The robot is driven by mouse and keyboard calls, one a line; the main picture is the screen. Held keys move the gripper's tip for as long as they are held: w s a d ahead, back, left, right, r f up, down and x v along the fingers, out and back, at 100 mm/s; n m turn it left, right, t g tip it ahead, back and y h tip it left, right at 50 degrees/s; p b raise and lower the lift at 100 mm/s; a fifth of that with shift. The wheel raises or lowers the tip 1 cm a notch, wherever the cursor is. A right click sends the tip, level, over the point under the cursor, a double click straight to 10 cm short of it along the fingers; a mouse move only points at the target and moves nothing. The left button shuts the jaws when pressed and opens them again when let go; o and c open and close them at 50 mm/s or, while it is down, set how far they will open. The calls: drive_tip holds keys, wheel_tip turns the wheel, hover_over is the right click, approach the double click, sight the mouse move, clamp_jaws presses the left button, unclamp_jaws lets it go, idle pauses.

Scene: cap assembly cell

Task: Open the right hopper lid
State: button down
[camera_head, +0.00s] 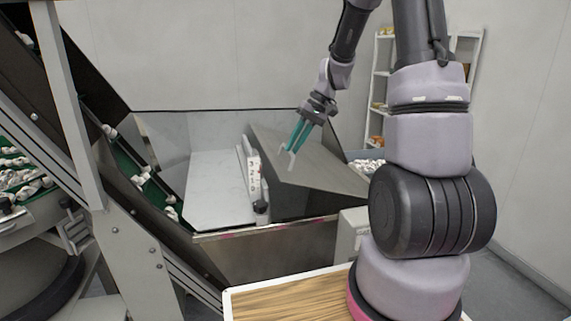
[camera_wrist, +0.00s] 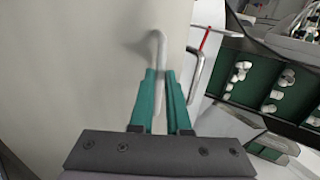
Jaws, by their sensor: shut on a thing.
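The right hopper lid (camera_head: 325,170) is a grey panel on the right half of the metal hopper (camera_head: 270,245). It stands tilted, with its left side raised and a dark gap under it. My gripper (camera_head: 297,148) is above the lid, with its teal fingers pointing down at the pale lid handle (camera_head: 290,160). In the wrist view, my gripper (camera_wrist: 162,78) is shut on this bent handle (camera_wrist: 158,48), which runs between the fingertips. The pale lid surface (camera_wrist: 90,60) fills the left of that view.
A pale flat panel (camera_head: 212,185) lies on the hopper's left half. A white strip with markings (camera_head: 251,165) stands between the halves. A green conveyor with white parts (camera_head: 140,185) rises at left. A wooden tabletop (camera_head: 290,300) is in front. A second metal handle (camera_wrist: 196,65) is near my fingers.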

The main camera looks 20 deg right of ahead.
drive_tip(key=d+r+y, duration=0.4)
drive_tip(key=d+r, duration=0.3)
drive_tip(key=d, duration=0.4)
drive_tip(key=d+r+y, duration=0.4)
drive_tip(key=d+r, duration=0.2)
drive_tip(key=d, duration=0.5)
drive_tip(key=shift+r, duration=0.35)
drive_tip(key=shift+s+f, duration=0.1)
drive_tip(key=c, duration=0.9)
unclamp_jaws()
drive_tip(key=shift+d, duration=0.1)
drive_tip(key=v, duration=1)
drive_tip(key=shift+d, duration=0.35)
drive_tip(key=shift+d, duration=0.15)
